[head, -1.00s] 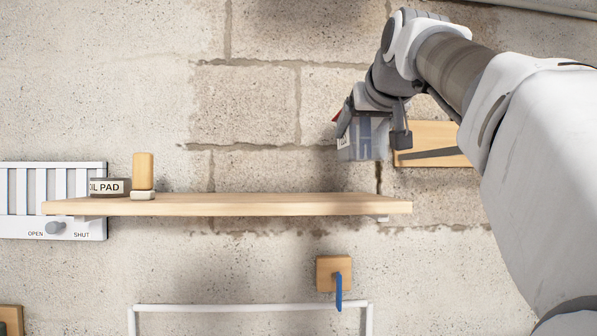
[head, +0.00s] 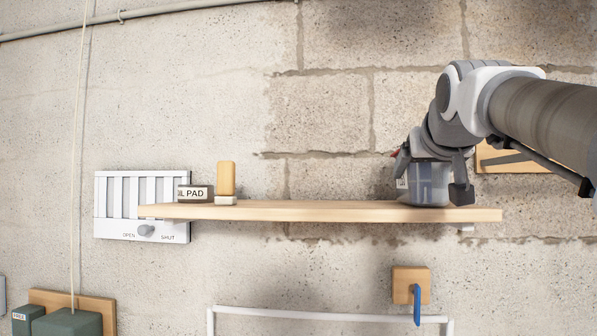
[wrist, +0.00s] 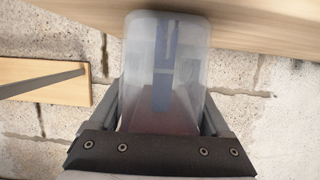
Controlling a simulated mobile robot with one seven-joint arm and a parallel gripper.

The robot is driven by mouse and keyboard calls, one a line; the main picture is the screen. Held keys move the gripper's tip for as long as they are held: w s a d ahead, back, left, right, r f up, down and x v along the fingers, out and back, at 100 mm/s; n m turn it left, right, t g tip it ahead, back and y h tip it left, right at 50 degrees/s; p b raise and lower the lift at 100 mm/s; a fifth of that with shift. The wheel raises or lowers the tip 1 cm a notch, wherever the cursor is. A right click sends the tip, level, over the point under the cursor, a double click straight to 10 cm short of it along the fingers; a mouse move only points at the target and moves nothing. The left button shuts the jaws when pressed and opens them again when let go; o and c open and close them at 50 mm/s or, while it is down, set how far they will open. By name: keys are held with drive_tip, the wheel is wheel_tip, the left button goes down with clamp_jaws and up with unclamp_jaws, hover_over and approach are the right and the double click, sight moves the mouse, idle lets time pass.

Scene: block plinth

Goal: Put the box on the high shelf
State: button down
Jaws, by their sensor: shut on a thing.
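The box (head: 428,186) is a clear, see-through container with something blue inside. My gripper (head: 432,182) is shut on it from above, with a finger on either side. In the head view the box is at the right part of the high shelf (head: 330,211), a pale wooden board on the wall. Its base appears level with the shelf top; I cannot tell whether it touches. In the wrist view the box (wrist: 165,60) sits between the fingers, in front of the wooden shelf edge (wrist: 240,22).
On the shelf's left end stand a tin marked "PAD" (head: 196,193) and a tan block (head: 226,178) on a white piece. The shelf between them and the box is clear. A wooden wall plate (head: 500,158) is right of my gripper. A hook with a blue item (head: 417,300) hangs below.

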drive_tip(key=shift+f, duration=0.1)
unclamp_jaws()
drive_tip(key=b+v, duration=0.3)
drive_tip(key=v, duration=0.9)
drive_tip(key=s+a+f+g+y, duration=0.1)
drive_tip(key=s+a+f+g, duration=0.1)
drive_tip(key=f, duration=1.3)
drive_tip(key=s+a+f+n+g+y, duration=0.1)
drive_tip(key=s+a+f+g, duration=0.2)
drive_tip(key=f, duration=1.2)
drive_tip(key=s+a+f+n+g+y, duration=0.1)
drive_tip(key=s+a+f+g, duration=0.2)
drive_tip(key=s+f, duration=0.4)
wheel_tip(320, 180, down, 9)
drive_tip(key=shift+s+f+g+p, duration=0.1)
drive_tip(key=shift+s+g+p, duration=0.2)
drive_tip(key=shift+f, duration=0.1)
wheel_tip(320, 180, down, 3)
drive_tip(key=b, duration=0.3)
